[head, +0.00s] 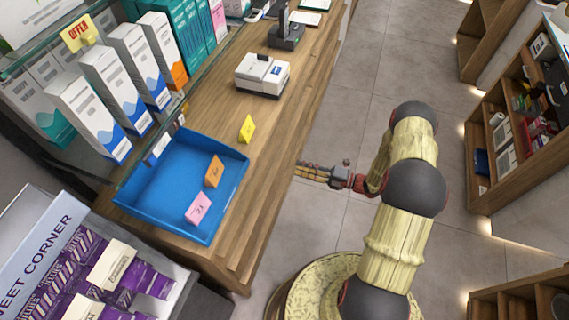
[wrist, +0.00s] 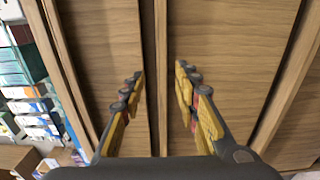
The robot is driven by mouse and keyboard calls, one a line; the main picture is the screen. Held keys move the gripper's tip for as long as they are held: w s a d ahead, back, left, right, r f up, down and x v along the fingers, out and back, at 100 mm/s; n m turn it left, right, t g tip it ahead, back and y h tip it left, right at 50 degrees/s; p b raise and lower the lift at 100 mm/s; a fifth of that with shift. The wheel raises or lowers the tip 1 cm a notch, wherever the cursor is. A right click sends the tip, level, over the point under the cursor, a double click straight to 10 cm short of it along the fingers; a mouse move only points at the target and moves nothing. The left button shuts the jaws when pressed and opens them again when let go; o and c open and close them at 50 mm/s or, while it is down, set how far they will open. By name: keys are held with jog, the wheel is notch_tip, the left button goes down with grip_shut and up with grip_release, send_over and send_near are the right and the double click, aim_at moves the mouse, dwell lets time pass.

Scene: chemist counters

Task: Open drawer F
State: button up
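My gripper (head: 312,171) is at the right side of the wooden counter (head: 262,160) in the head view, pointing left at its front. In the wrist view my gripper (wrist: 160,72) is open, its two fingers apart, with nothing between them but the wooden front behind. That front shows a left wooden panel (wrist: 105,60) and a right wooden panel (wrist: 228,60), parted by a narrow strip with dark seams that lies between the fingers. No letter F shows, so I cannot tell which panel is drawer F. I cannot tell whether the fingertips touch the wood.
On the counter stand a blue tray (head: 160,188) with paper cards, a yellow card (head: 247,129) and a white device (head: 262,75). A wooden shelf unit (head: 480,195) stands at the right.

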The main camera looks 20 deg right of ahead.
aim_at(281, 162)
jog(key=b+x, duration=0.2)
jog(key=x, duration=0.5)
jog(key=shift+w+a+f, duration=0.2)
jog(key=shift+w+f, duration=0.05)
jog(key=shift+w, duration=0.05)
jog(key=shift+c, duration=1.4)
grip_shut()
